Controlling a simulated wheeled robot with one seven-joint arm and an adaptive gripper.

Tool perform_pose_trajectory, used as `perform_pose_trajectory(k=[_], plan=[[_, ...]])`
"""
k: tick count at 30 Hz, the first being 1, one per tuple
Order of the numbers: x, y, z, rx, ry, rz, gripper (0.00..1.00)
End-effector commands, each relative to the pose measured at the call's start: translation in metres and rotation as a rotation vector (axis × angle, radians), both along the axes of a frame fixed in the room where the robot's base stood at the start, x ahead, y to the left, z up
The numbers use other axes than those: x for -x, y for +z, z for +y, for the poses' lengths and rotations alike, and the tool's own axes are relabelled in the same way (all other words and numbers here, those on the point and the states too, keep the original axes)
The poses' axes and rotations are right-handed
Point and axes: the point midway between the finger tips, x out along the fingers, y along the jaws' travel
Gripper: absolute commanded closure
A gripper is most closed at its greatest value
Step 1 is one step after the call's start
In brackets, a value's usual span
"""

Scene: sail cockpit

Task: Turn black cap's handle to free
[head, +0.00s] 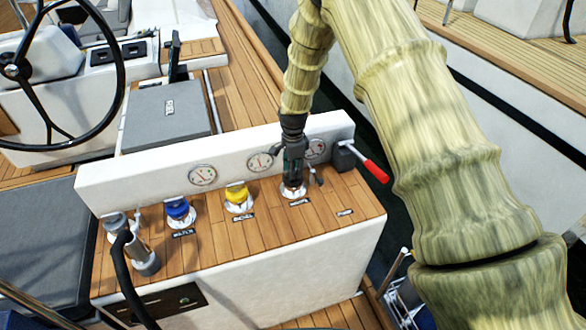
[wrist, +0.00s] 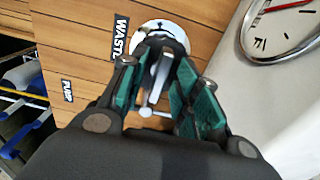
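The black cap (wrist: 166,36) sits in a pale round deck fitting beside a label reading "WAST…" in the wrist view. My gripper mostly hides it in the head view, where the pale fitting (head: 293,191) shows below the fingers. A slim silver handle (wrist: 156,84) with a rounded end lies between my fingers in the wrist view. My gripper (wrist: 158,95) points down over the cap, its teal-padded fingers spread on either side of the handle, with a gap visible. My gripper (head: 293,168) also shows in the head view. Finger contact with the handle cannot be told.
A blue cap (head: 178,209) and a yellow cap (head: 238,196) stand left on the wooden top. A red-handled lever (head: 375,171) is close on the right. A white panel with gauges (head: 203,175) rises behind.

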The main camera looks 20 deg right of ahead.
Motion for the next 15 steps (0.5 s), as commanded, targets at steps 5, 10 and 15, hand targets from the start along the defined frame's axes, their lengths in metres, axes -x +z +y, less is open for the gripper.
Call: perform_pose_trajectory(k=[5,10,15], plan=[[0.0000,0.0000,0.0000,0.000,0.000,0.000,0.88],[-0.0001,0.0001,0.0001,0.000,0.000,0.000,1.00],[-0.0001,0.0001,0.0001,0.000,0.006,0.000,1.00]])
